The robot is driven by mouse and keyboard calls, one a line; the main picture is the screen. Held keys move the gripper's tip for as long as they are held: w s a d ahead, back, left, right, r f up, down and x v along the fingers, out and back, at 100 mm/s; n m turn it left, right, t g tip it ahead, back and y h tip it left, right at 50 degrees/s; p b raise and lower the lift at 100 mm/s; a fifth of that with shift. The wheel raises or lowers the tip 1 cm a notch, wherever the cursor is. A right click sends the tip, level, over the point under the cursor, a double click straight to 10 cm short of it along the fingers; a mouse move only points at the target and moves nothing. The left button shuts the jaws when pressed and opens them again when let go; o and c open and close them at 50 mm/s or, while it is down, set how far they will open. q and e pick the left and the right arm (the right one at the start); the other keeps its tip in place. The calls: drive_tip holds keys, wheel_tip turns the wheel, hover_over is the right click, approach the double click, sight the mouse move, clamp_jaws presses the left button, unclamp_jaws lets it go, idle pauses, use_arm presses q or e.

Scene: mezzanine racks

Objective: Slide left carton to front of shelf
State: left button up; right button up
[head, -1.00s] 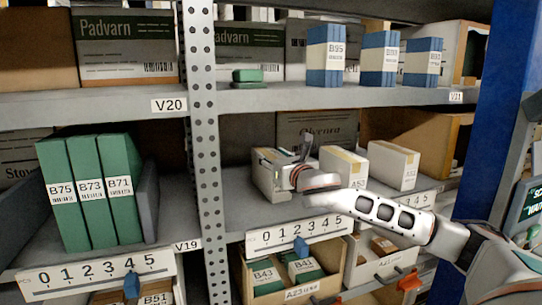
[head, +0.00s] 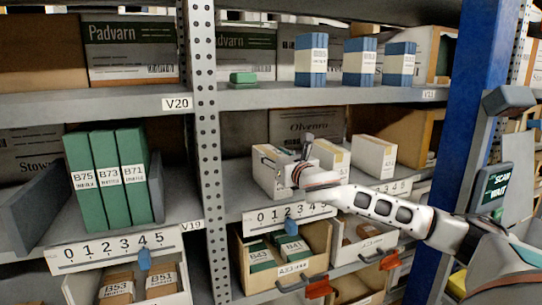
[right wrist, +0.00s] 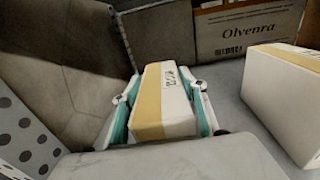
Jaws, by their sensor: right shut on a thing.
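The left carton (head: 268,174) is a small white box with a tan strip along its top. It stands upright on the middle shelf (head: 236,200), to the right of the perforated post. My right gripper (head: 292,172) is at this carton and partly hides it in the head view. In the right wrist view the carton (right wrist: 163,110) sits between the two teal-lined fingers of my right gripper (right wrist: 165,112), which is shut on it. Its underside is hidden, so I cannot tell whether it touches the shelf. My left gripper is not in view.
Two similar cartons (head: 375,158) stand to the right; the nearer one (right wrist: 285,95) has a gap beside the held carton. An Olvenra box (right wrist: 250,28) is behind. The perforated post (head: 209,150) borders the left. A 0–5 scale (head: 290,216) runs along the front edge.

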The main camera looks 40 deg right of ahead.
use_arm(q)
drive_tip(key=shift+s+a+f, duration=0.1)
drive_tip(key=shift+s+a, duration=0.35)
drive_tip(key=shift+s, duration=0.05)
use_arm(e)
drive_tip(key=shift+s+a, duration=0.1)
drive_tip(key=shift+s, duration=0.2)
drive_tip(key=o, duration=1.5)
drive_tip(key=shift+c, duration=0.2)
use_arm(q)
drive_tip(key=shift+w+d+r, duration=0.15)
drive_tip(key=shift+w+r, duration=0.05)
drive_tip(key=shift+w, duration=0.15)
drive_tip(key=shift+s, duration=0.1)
use_arm(e)
drive_tip(key=shift+s, duration=0.1)
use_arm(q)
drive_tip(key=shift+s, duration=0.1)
use_arm(e)
drive_tip(key=s+a, duration=0.2)
drive_tip(key=s, duration=0.9)
drive_tip(key=shift+s, duration=0.3)
